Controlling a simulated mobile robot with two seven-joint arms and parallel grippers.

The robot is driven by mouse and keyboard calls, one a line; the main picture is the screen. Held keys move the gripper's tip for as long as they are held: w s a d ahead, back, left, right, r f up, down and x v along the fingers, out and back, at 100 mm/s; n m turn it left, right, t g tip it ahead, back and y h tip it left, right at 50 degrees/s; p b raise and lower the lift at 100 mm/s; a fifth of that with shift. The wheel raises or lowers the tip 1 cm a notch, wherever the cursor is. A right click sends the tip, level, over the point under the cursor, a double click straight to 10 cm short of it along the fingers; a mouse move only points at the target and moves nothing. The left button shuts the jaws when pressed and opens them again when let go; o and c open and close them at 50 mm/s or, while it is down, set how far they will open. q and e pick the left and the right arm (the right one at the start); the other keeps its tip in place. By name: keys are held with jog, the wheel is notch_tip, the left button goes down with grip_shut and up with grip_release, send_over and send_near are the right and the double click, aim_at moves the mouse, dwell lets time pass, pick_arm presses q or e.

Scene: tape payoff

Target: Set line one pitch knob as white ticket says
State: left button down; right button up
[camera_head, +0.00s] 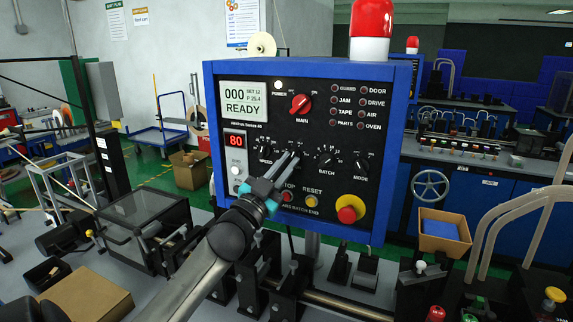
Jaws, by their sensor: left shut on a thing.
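The blue-framed control panel (390,140) stands in front of me, with a red beacon on top. My left gripper (289,160) reaches up to the knob row, shut on the knob between the SPEED knob (265,140) and the BATCH knob (325,160). The fingers hide that knob and its label, so its pointer setting cannot be read. I cannot make out a white ticket. My right gripper is out of view.
On the panel are a red MAIN switch (301,104), a red 80 readout (236,142), a RESET button (312,201) and a red emergency button (348,211). A cardboard box with blue contents (444,232) sits at right.

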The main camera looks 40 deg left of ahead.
pick_arm(q)
jog(key=c, duration=0.9)
grip_release()
jog(key=shift+s+d+f, duration=0.1)
jog(key=shift+s+f, duration=0.15)
jog(key=shift+s, duration=0.15)
jog(key=b+v, duration=0.2)
jog(key=v, duration=1.2)
jog(key=shift+s, duration=0.2)
jog(key=shift+r, duration=0.1)
